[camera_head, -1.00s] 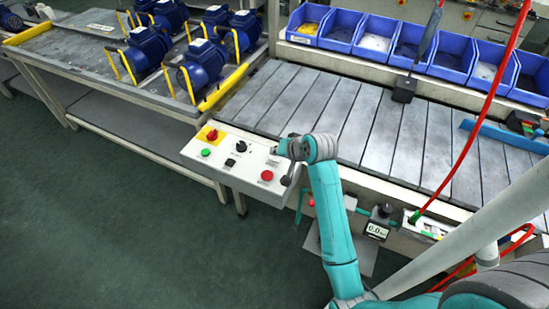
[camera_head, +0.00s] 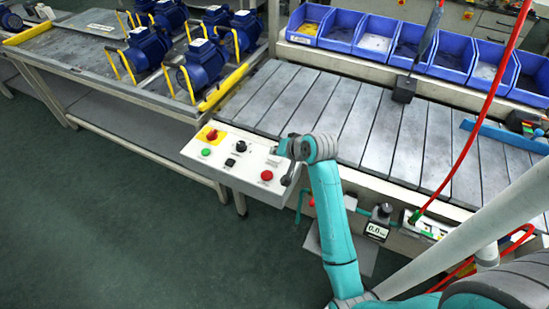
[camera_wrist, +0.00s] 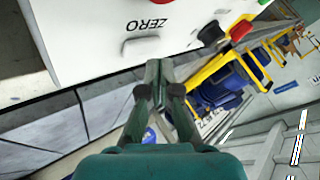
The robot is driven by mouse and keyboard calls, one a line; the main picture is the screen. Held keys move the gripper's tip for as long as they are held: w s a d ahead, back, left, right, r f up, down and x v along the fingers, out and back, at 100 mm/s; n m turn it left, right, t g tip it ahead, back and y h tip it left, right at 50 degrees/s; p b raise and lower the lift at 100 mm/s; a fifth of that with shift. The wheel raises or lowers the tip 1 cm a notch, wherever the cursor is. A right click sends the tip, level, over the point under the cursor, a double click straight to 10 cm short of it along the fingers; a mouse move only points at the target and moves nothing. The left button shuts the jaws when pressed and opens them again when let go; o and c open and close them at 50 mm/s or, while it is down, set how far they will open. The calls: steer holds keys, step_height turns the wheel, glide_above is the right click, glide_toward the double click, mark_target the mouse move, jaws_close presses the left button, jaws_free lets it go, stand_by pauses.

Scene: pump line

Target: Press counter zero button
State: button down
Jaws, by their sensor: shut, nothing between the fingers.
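The white control panel (camera_head: 225,168) stands at the left end of the slatted bench. In the wrist view the panel (camera_wrist: 85,35) carries a ZERO label (camera_wrist: 150,24) and a pale rectangular button (camera_wrist: 140,46) beside it. The pale button also shows in the head view (camera_head: 273,161). My gripper (camera_wrist: 155,68) is shut and empty, its tips just right of and below the pale button in the wrist view. I cannot tell whether they touch it. In the head view my wrist hides most of the gripper.
The panel also has a green button (camera_head: 206,152), a red-and-yellow stop knob (camera_head: 212,135), a black knob (camera_head: 240,146) and a red button (camera_head: 267,175). Blue pumps (camera_head: 150,48) stand on the left table. Blue bins (camera_head: 350,30) line the bench's back. Floor at left is clear.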

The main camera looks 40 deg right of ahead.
mark_target(276, 159)
steer(key=shift+f, duration=0.15)
steer(key=shift+f, duration=0.25)
steer(key=shift+f, duration=0.5)
stand_by(1.0)
steer(key=shift+r, duration=0.9)
steer(key=shift+r, duration=0.1)
steer(key=shift+r, duration=2.45)
